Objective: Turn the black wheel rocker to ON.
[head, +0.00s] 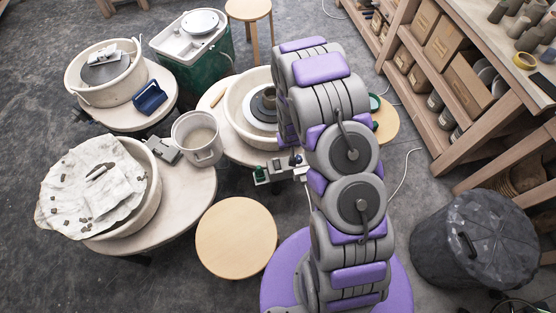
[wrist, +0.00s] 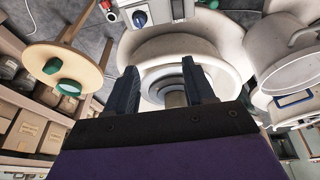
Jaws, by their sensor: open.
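A pottery wheel with a cream splash pan (head: 235,108) stands just left of my arm in the head view. It also fills the middle of the wrist view (wrist: 190,50), with its grey wheel head between my fingers. A small grey control panel on its near side (head: 276,174) carries a dark switch and a dark knob. In the wrist view the panel shows at the top, with a blue-black knob (wrist: 140,18) and a dark switch plate (wrist: 178,9). I cannot read the rocker's position. My gripper (wrist: 160,82) is open and empty, apart from the panel; my arm hides it in the head view.
A grey bucket (head: 198,142) and a cloth-covered wheel (head: 95,185) stand to the left. A round wooden stool (head: 236,238) is in front. Wooden shelves (head: 440,65) and a dark bin (head: 475,240) are on the right.

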